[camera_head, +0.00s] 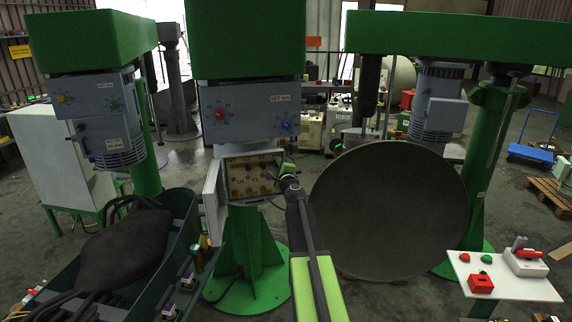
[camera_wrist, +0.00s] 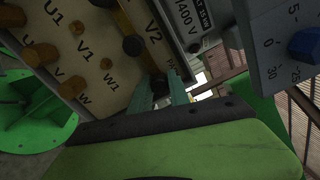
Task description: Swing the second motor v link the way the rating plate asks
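The open terminal box with its cream terminal board (camera_head: 252,178) is on the middle machine. The board fills the upper left of the wrist view (camera_wrist: 92,75), tilted, with labels U1, V1, V2, U, V and W beside brass-coloured terminals. The rating plate (camera_wrist: 192,22) sits at the board's edge, partly cut off; "1400" and "V" can be read. My gripper (camera_head: 289,172) is at the board's right edge. In the wrist view its teal fingers (camera_wrist: 162,97) reach to the board's lower right edge, with a dark round part between them. I cannot make out which piece is the second motor v link.
A grey control panel with a blue knob (camera_wrist: 303,45) is close to the right of the fingers; it hangs above the box in the head view (camera_head: 250,112). A large grey disc (camera_head: 390,210) stands right of my arm. A dark green bin (camera_head: 185,235) is at left.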

